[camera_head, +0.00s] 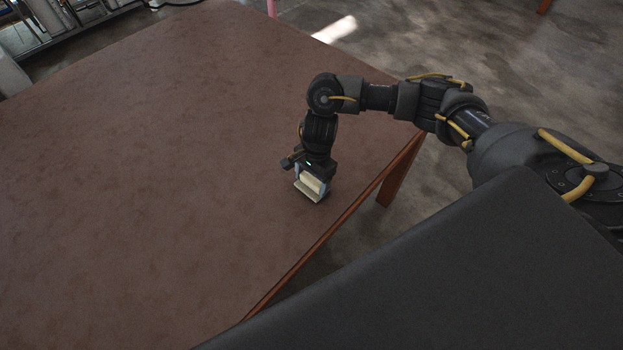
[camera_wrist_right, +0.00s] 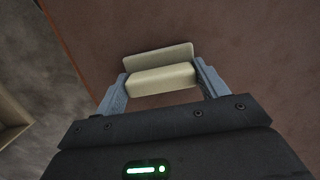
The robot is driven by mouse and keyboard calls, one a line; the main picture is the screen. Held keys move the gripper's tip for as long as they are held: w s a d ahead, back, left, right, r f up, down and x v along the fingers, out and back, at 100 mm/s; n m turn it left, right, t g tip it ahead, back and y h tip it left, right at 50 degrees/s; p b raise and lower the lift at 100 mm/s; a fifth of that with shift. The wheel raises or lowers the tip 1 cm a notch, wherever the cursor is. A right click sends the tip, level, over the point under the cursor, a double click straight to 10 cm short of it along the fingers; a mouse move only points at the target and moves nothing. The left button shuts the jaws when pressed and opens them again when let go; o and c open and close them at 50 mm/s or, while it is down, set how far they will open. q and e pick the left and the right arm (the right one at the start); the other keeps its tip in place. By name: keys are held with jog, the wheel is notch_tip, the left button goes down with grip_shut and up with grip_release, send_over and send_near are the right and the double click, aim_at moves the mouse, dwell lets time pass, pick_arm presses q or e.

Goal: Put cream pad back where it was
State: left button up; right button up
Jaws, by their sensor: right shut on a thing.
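The cream pad (camera_head: 309,187) is in my right gripper (camera_head: 312,181), close over the brown table near its right edge. In the right wrist view the pad shows as a block (camera_wrist_right: 162,79) between the two grey fingers of the right gripper (camera_wrist_right: 161,76), with a wider flat cream part (camera_wrist_right: 158,57) beyond it. The fingers are shut on the block's two ends. I cannot tell whether the pad's underside touches the table. My left gripper is not in view.
The brown table top (camera_head: 150,160) is bare and clear to the left of the gripper. Its right edge (camera_head: 335,228) runs close beside the gripper, with a wooden leg (camera_head: 397,175) below and grey floor (camera_head: 500,50) beyond.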

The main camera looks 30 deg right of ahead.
jog(key=o, duration=0.9)
jog(key=shift+o, duration=0.2)
jog(key=shift+w+d+r+p, duration=0.1)
jog(key=shift+r+p, duration=0.2)
jog(key=shift+r, duration=0.15)
notch_tip(320, 180, up, 11)
jog(key=d, duration=0.1)
jog(key=shift+w+d+b, duration=0.2)
jog(key=shift+d+b, duration=0.1)
jog(key=shift+b, duration=0.1)
jog(key=shift+r, duration=0.1)
